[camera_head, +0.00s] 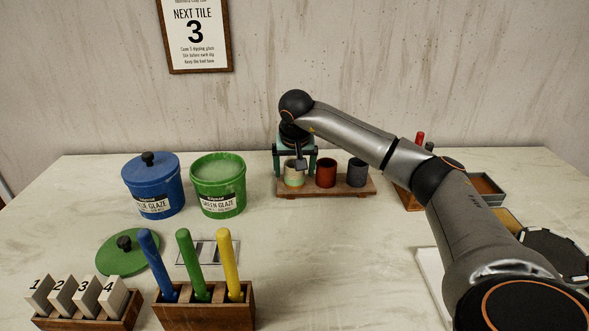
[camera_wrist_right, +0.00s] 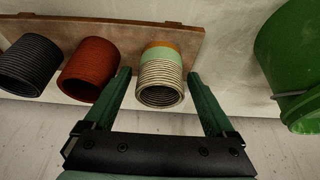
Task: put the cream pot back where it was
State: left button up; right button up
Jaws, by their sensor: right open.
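The cream pot (camera_head: 294,178) stands at the left end of a wooden board (camera_head: 335,190), beside a red pot (camera_head: 326,173) and a dark grey pot (camera_head: 357,172). In the right wrist view the cream pot (camera_wrist_right: 161,76) has ribbed cream walls with a green and an orange band, and its base is at the board (camera_wrist_right: 150,29). My right gripper (camera_head: 296,164) is open, with one finger on each side of the cream pot. In the right wrist view the fingers (camera_wrist_right: 159,78) show gaps to the pot. My left gripper is not in view.
A green glaze bucket (camera_head: 218,186) stands open left of the board, with a lidded blue bucket (camera_head: 153,186) beyond it. A green lid (camera_head: 118,253), numbered tiles (camera_head: 75,292) and a rack of coloured sticks (camera_head: 205,315) occupy the front left. The table's front middle is clear.

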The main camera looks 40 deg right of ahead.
jog(key=shift+r, duration=0.1)
jog(key=shift+r, duration=0.35)
pick_arm(q)
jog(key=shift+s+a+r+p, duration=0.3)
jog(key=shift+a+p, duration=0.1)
jog(key=shift+p, duration=0.25)
pick_arm(e)
jog(key=v, duration=1.1)
jog(key=shift+r, duration=0.25)
